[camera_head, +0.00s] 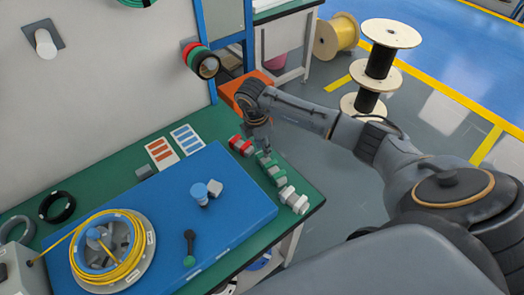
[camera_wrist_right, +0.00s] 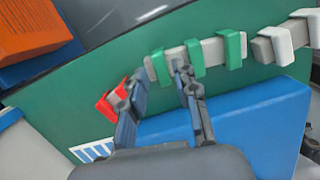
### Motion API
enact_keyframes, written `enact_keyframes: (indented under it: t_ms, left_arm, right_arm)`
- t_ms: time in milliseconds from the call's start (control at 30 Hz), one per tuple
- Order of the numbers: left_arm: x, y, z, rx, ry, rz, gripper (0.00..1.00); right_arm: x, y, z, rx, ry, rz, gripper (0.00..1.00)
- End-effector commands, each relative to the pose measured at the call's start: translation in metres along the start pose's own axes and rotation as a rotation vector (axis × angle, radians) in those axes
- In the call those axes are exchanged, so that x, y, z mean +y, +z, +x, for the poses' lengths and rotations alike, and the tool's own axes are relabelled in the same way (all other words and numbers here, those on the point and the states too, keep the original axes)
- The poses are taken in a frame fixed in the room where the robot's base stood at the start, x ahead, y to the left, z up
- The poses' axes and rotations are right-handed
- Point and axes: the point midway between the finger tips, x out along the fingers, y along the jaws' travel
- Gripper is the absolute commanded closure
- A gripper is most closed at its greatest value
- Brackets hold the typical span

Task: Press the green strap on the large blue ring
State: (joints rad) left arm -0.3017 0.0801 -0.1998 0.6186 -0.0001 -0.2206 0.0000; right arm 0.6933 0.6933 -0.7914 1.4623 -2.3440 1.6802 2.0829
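Several green straps (camera_head: 272,170) sit on a grey bar along the right edge of the green table. In the right wrist view the leftmost green strap (camera_wrist_right: 161,67) is between the two fingertips of my right gripper (camera_wrist_right: 160,74). The fingers are apart; I cannot tell whether they touch the strap. In the head view my right gripper (camera_head: 264,147) points down at the row of straps. My left gripper is not in view.
Red straps (camera_head: 240,146) and white straps (camera_head: 294,200) flank the green ones. The blue board (camera_head: 225,225) carries a blue-topped peg (camera_head: 199,193) and a dark-handled tool with a green base (camera_head: 189,247). An orange box (camera_head: 236,86) stands beyond the table.

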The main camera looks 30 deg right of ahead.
Motion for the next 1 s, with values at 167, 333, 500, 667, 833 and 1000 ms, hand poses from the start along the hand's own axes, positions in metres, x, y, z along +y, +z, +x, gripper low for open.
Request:
enact_keyframes:
  t_ms: [167,333,500,667,833,1000]
  left_arm:
    - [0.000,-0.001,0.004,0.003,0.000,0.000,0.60]
    - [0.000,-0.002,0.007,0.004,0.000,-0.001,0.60]
    - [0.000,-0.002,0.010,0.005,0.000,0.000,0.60]
    - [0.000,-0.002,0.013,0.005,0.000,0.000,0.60]
    - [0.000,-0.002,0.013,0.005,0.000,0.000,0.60]
    - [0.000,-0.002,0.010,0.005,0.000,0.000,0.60]
  right_arm:
    - [0.000,-0.001,0.006,0.000,0.000,0.000,0.70]
    - [0.000,-0.002,0.010,0.000,0.000,0.000,0.70]
    - [0.000,-0.002,0.014,0.000,0.000,0.000,0.70]
    - [0.000,-0.003,0.018,0.000,0.000,0.000,0.70]
    - [0.000,-0.003,0.018,0.000,0.000,0.000,0.70]
    - [0.000,-0.002,0.015,0.000,0.000,0.000,0.70]
